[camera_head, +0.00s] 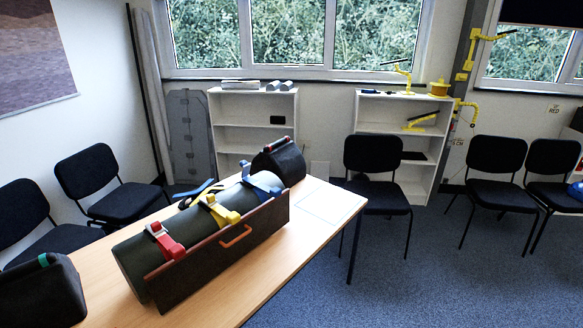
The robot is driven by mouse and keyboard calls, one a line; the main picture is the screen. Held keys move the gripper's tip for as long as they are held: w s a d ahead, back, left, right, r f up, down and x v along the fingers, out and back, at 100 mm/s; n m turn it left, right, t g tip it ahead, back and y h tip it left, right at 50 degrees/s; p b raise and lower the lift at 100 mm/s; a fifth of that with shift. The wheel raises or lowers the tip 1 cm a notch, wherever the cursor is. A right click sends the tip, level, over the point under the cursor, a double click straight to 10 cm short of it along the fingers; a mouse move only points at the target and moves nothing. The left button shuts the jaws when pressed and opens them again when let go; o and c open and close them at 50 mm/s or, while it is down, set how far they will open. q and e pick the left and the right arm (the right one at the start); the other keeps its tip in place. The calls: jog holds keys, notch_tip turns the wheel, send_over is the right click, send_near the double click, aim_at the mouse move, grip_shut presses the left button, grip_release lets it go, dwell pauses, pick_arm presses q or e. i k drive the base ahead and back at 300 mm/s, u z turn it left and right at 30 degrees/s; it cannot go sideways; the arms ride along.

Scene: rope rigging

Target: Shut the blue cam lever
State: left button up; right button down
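The blue cam lever (264,184) is on the far end of a dark green cylinder (145,262) lying on the wooden table. A blue part rises at its left end; at this size I cannot tell whether the lever is open or shut. A yellow cam lever (218,210) sits mid-cylinder and a red one (166,241) at the near end. A brown panel with an orange handle (236,237) stands along the cylinder's right side, hiding its lower part. Neither of my grippers is in view.
A black case with a red top strip (283,160) stands behind the cylinder, and another with a green strip (40,292) stands at the table's near left. Chairs and white shelves (252,130) stand around the table.

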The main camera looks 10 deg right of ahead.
aim_at(245, 166)
jog(key=z, duration=0.05)
jog(key=k, duration=0.25)
jog(key=z, duration=1.05)
jog(key=i, duration=2.05)
jog(key=u, duration=0.4)
jog(key=i, duration=1.15)
jog(key=u, duration=0.9)
